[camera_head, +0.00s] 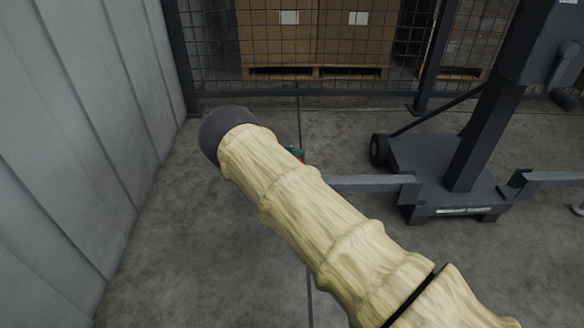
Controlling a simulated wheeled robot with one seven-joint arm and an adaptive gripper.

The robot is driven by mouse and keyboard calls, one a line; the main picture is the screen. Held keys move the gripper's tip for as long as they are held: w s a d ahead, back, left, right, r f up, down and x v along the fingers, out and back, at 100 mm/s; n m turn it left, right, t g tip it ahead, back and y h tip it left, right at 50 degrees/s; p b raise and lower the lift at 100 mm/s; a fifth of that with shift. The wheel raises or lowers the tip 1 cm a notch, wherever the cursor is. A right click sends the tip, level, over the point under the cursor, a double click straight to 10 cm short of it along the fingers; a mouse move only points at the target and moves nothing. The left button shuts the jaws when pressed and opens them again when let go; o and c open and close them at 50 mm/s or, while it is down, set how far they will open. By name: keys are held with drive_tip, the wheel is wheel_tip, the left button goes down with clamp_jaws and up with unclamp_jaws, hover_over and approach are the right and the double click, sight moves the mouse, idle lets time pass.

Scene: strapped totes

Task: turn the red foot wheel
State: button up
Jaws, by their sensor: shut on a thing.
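A small bit of red with a dark teal part (297,154) shows past the upper edge of my sleeved arm. It lies near the left end of a grey leg bar (370,183), and I cannot tell for sure that it is the red foot wheel. My arm, in a pale ribbed sleeve with a dark rounded end, crosses the middle of the head view and covers most of that spot. My gripper is not visible, so its hold on anything is hidden.
A dark lifting machine (455,175) with a post, base and side legs stands at right. A grey panel wall (75,150) runs along the left. Behind is a mesh fence (345,60) with cardboard boxes (320,32) on pallets. Concrete floor is clear at lower right.

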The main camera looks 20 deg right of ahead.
drive_tip(key=shift+w+d+r, duration=0.1)
idle(0.4)
drive_tip(key=o, duration=0.9)
drive_tip(key=shift+o, duration=0.7)
wheel_tip(320, 180, up, 10)
drive_tip(key=shift+f, duration=0.1)
